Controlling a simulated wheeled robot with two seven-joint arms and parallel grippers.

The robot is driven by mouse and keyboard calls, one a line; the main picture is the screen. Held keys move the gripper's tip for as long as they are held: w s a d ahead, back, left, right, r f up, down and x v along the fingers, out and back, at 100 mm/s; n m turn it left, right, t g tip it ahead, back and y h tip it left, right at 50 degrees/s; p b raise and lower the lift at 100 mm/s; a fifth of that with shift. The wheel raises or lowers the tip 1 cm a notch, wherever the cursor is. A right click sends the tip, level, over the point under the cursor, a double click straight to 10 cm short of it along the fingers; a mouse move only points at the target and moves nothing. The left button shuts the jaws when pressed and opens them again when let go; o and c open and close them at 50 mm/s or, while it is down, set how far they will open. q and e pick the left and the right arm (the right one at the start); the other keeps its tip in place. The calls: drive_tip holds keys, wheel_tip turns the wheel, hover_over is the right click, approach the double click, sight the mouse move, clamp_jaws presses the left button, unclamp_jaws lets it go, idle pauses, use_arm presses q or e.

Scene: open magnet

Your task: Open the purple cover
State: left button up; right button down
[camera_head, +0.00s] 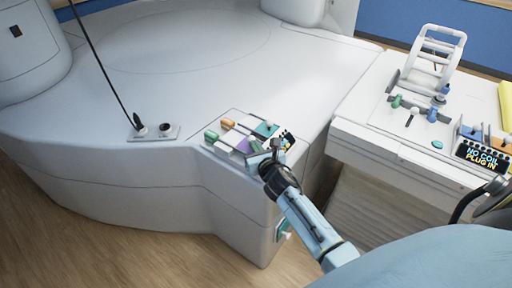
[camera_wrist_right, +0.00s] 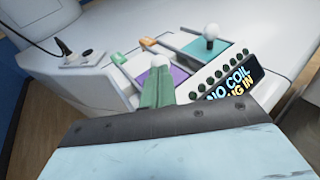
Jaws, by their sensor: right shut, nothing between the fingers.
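The purple cover (camera_head: 243,146) is a small flat purple panel on the corner control block of the large white machine. In the right wrist view the purple cover (camera_wrist_right: 179,75) lies just beyond my fingers, with a pale knob near it. It looks flat. My right gripper (camera_head: 270,150) is over the right side of the block, to the right of the purple cover, shut and empty. In the right wrist view its closed fingers (camera_wrist_right: 156,90) hide part of the panel's near left side. I cannot tell whether they touch it. My left gripper is not in view.
Around the cover are a teal panel (camera_head: 266,129) with a white knob, an orange handle (camera_head: 228,123) and a green handle (camera_head: 211,136). A display (camera_wrist_right: 232,89) sits at the block's right edge. A second white console (camera_head: 400,140) stands right, beyond a gap.

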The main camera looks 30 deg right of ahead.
sight(240, 147)
drive_tip(key=w+b, duration=0.1)
drive_tip(key=w, duration=0.1)
drive_tip(key=w+a, duration=0.1)
drive_tip(key=w+a+b, duration=0.1)
drive_tip(key=w, duration=0.1)
drive_tip(key=shift+w+a+f+b, duration=0.1)
drive_tip(key=shift+w+a+b, duration=0.05)
drive_tip(key=shift+w+b, duration=0.2)
drive_tip(key=shift+w+a, duration=0.15)
drive_tip(key=shift+w, duration=0.1)
drive_tip(key=shift+s, duration=0.1)
